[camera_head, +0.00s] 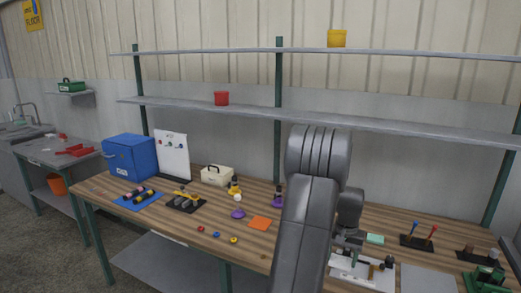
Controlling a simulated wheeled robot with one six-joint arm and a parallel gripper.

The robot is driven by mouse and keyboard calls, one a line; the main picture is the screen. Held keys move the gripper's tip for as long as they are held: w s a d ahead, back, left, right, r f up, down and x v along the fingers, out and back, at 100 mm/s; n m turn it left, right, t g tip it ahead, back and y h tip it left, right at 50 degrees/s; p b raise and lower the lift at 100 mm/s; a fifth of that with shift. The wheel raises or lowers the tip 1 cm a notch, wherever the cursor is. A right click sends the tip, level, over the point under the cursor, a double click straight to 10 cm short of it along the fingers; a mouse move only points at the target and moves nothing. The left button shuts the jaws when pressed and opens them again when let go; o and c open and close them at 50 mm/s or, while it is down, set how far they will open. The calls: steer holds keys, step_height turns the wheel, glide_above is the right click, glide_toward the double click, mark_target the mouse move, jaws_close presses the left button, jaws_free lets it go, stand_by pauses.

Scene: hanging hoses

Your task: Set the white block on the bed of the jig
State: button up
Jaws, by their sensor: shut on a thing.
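My gripper (348,240) is at the right of the bench, pointing down just above a pale base plate with dark fittings (376,279), which looks like the jig. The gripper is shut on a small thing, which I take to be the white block. It is mostly hidden by the fingers and too small to make out. I cannot tell whether it touches the jig's bed. My arm hides part of the bench to the left of the jig.
Close to the gripper lie a pale green pad (375,239), a grey plate (428,279) and a dark stand with red and blue tools (418,242). A green fixture (487,279) is at far right. An orange square (260,223) lies left of my arm.

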steer(key=a+f+n, duration=0.2)
steer(key=a+f, duration=0.4)
steer(key=a, duration=0.6)
steer(key=a+f+n, duration=0.3)
steer(key=a+f, duration=0.3)
steer(key=a, duration=0.7)
steer(key=shift+s+a, duration=0.25)
steer(key=shift+s, duration=0.2)
steer(key=shift+d, duration=0.1)
